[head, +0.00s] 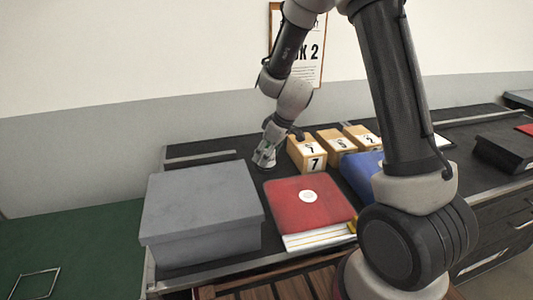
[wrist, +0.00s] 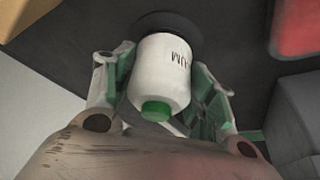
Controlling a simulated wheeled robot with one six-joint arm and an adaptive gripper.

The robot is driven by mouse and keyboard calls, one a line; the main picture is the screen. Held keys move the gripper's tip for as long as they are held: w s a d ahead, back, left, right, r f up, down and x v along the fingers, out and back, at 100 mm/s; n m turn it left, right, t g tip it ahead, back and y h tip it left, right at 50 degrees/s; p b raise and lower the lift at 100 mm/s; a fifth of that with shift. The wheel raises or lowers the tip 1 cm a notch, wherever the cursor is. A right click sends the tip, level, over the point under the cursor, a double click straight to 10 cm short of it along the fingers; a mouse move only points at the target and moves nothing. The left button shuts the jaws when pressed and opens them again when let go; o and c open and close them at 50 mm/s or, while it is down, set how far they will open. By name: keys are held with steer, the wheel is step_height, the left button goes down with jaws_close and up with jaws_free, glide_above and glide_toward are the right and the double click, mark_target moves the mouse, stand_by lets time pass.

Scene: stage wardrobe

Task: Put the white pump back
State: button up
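The white pump (wrist: 160,70) is a white bottle-like body with dark lettering and a green end, seen in the wrist view. Its far end meets a dark round disc (wrist: 172,20) on the dark counter. My gripper (wrist: 163,80) has one finger close against each side of it and looks shut on it. In the head view, my gripper (head: 264,158) points down at the counter behind the grey box, and the pump is too small there to make out clearly.
A grey box (head: 200,205) stands at front left, with a red folder (head: 310,215) carrying a white disc beside it. Numbered wooden blocks (head: 307,154) stand just right of my gripper. A blue thing (head: 362,175) is partly hidden by my arm. The wall lies behind.

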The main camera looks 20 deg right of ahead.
steer(key=shift+o, duration=0.8)
steer(key=shift+r, duration=0.15)
steer(key=v, duration=1.2)
steer(key=s+d+r+m+h, duration=0.1)
steer(key=s+d+r+m, duration=0.4)
steer(key=s+r, duration=0.55)
steer(key=s+d+m+h, duration=0.1)
steer(key=s+d+m, duration=0.1)
steer(key=s, duration=0.6)
steer(key=s+d+m+t+h, duration=0.1)
steer(key=s+d, duration=0.3)
steer(key=s, duration=0.4)
steer(key=shift+d+r+m, duration=0.3)
steer(key=shift+r+m, duration=0.15)
steer(key=shift+m, duration=0.05)
steer(key=shift+s, duration=0.1)
